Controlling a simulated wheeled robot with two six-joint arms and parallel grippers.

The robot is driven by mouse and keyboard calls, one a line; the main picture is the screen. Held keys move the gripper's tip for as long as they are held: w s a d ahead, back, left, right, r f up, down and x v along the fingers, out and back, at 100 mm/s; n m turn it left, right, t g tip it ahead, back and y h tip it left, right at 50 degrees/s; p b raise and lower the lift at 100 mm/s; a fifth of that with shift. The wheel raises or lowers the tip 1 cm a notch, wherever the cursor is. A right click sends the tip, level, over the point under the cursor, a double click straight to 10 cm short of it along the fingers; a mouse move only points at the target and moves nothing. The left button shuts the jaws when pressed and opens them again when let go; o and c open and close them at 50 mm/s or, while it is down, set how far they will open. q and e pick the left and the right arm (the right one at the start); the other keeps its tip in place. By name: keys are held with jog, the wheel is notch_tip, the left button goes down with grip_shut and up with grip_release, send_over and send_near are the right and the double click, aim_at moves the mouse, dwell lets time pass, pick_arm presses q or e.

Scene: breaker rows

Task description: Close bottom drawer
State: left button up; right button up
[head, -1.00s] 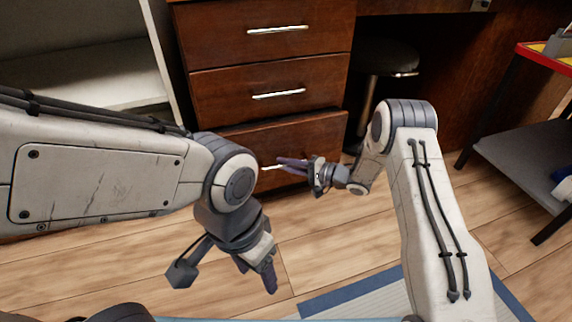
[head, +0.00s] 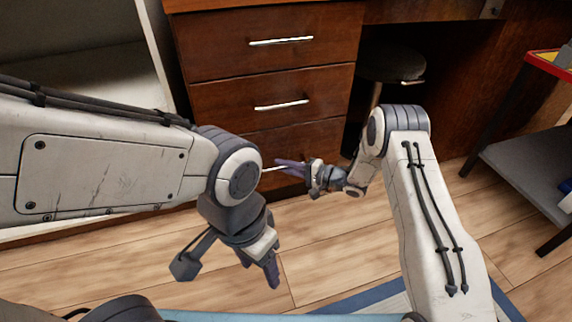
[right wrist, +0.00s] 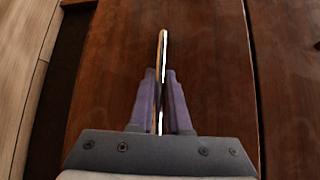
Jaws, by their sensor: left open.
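The wooden drawer unit has a bottom drawer (head: 315,138) whose front looks close to flush with the drawers above; any small gap is hard to see. Its silver handle (right wrist: 162,60) runs between my right gripper's fingers in the right wrist view. My right gripper (head: 288,166) is at that handle, and its fingers (right wrist: 160,100) lie close against both sides, shut on it. My left gripper (head: 272,278) hangs open and empty above the floor, in front of the unit and apart from it. My left arm hides the lower left of the bottom drawer.
The middle drawer (head: 220,108) and top drawer (head: 215,50) are shut. A dark round stool (head: 390,65) stands right of the unit. A grey-shelved stand (head: 530,160) is at the far right. An open white shelf (head: 90,85) is at the left. Wooden floor (head: 315,250) lies in front.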

jog(key=o, duration=0.4)
jog(key=shift+w, duration=0.2)
jog(key=shift+a+r, duration=0.1)
jog(key=shift+s+d+r+p, duration=0.25)
jog(key=shift+d+p, duration=0.15)
jog(key=shift+p, duration=0.15)
jog(key=f+p+v, duration=0.1)
jog(key=p+v, duration=0.4)
jog(key=v, duration=0.4)
jog(key=shift+d+r, duration=0.2)
jog(key=shift+d, duration=0.2)
jog(key=shift+s, duration=0.15)
